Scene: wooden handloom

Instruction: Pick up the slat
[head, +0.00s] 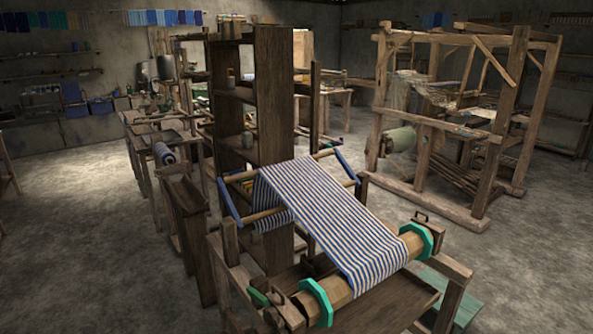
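I cannot tell for certain which piece is the slat among the many wooden bars in the head view. The near wooden handloom (229,245) carries blue-and-white striped cloth (325,222), stretched from a thin upper rod down to a thick wooden roller (328,293). Teal rings (317,303) sit near both roller ends. Blue bars (229,203) join the ends of two thin rods at the cloth's upper part. Neither of my grippers is in view.
A tall dark wooden shelf frame (273,120) rises behind the cloth. A second large loom (500,150) stands at the right, with a pale roll on it. A cluttered bench (150,130) stands at the back left. Grey floor (80,230) is open at the left.

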